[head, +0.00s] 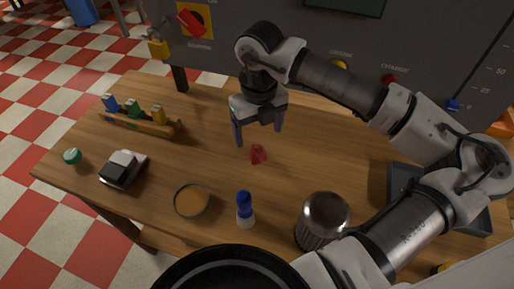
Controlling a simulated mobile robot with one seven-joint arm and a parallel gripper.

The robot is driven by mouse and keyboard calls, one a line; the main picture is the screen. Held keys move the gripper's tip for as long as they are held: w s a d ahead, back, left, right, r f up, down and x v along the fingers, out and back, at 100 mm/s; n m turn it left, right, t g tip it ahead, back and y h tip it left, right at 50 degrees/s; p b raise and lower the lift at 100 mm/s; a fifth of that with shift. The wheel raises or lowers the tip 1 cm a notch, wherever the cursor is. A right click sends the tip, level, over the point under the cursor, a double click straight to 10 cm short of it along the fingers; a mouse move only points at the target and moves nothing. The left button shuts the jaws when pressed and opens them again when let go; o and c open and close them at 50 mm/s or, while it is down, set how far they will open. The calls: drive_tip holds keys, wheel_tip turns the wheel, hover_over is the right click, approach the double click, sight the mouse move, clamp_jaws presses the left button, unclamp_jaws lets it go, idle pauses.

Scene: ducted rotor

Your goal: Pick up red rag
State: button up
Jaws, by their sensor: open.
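The red rag (258,154) is a small crumpled red piece lying on the wooden table (300,165), near the middle. My gripper (259,142) is above and around the rag's far side as seen in the head view, fingers pointing down. Its two fingers are spread apart with nothing between them that I can make out. The exact height of the fingertips over the table is hard to tell. The rag shows in full, just below the gap between the fingers.
A round dish (192,199), a blue-capped bottle (245,210) and a metal cylinder (322,220) stand in front. A block rack (140,122), a black-and-white block (123,168) and a green item (72,156) are left. A grey tray (402,181) is right. A grey panel (225,55) stands behind.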

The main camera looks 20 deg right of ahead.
sight(257, 146)
drive_tip(key=shift+w+a+f+p, duration=0.15)
drive_tip(key=shift+f+p, duration=0.55)
drive_tip(key=shift+f, duration=1.25)
drive_tip(key=shift+w+f+p, duration=0.15)
drive_tip(key=shift+f+p, duration=0.5)
drive_tip(key=shift+f, duration=1.3)
drive_tip(key=c, duration=1.1)
wheel_tip(257, 146, up, 20)
drive_tip(key=b, duration=0.4)
